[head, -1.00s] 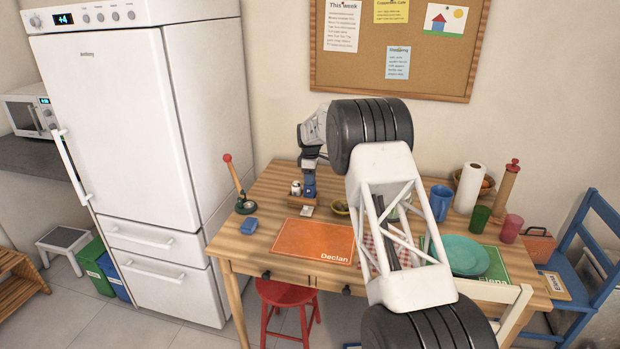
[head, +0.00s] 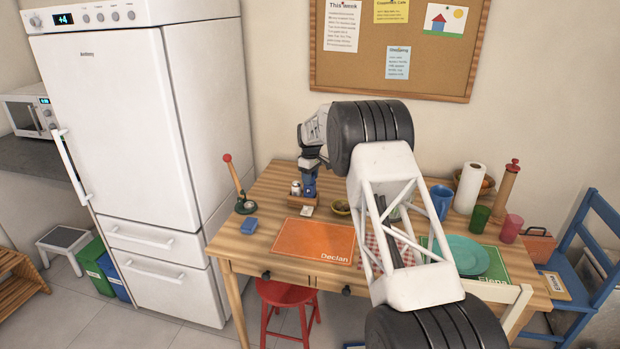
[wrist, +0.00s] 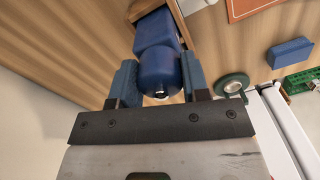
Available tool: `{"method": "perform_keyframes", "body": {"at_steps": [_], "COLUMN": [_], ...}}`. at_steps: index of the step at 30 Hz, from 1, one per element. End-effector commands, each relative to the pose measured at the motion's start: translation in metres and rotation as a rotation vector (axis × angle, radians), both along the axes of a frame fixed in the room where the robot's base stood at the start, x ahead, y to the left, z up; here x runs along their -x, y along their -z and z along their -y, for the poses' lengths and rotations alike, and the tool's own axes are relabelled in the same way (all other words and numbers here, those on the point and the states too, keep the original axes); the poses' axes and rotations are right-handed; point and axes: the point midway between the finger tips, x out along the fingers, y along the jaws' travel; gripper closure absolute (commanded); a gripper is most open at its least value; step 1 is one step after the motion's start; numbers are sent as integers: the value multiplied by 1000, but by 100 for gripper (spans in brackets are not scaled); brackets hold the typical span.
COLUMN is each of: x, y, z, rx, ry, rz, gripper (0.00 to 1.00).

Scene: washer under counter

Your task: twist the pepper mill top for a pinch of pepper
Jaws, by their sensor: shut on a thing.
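The pepper mill (wrist: 155,35) is dark blue, with a squarish body and a rounded top (wrist: 160,75) that has a small metal tip. My gripper (wrist: 158,85) is shut on its top, one blue finger on each side. In the head view my gripper (head: 309,182) reaches down at the wooden caddy (head: 296,201) at the back of the table. The mill's base sits at or in the caddy; its lower part is hidden.
A white-topped shaker (head: 295,188) stands in the caddy. A small bowl (head: 341,207) is to its right, an orange placemat (head: 314,240) in front. A blue sponge (head: 249,226) and a red-knobbed upright stick (head: 235,180) are to the left. My arm hides part of the table.

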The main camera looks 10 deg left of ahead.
Motion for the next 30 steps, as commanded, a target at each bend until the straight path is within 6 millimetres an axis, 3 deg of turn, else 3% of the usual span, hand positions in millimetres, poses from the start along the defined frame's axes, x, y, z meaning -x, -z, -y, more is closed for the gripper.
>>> {"method": "perform_keyframes", "body": {"at_steps": [30], "x": [1], "y": [0], "z": [0], "rx": [0], "ry": [945], "rz": [0], "gripper": [81]}}
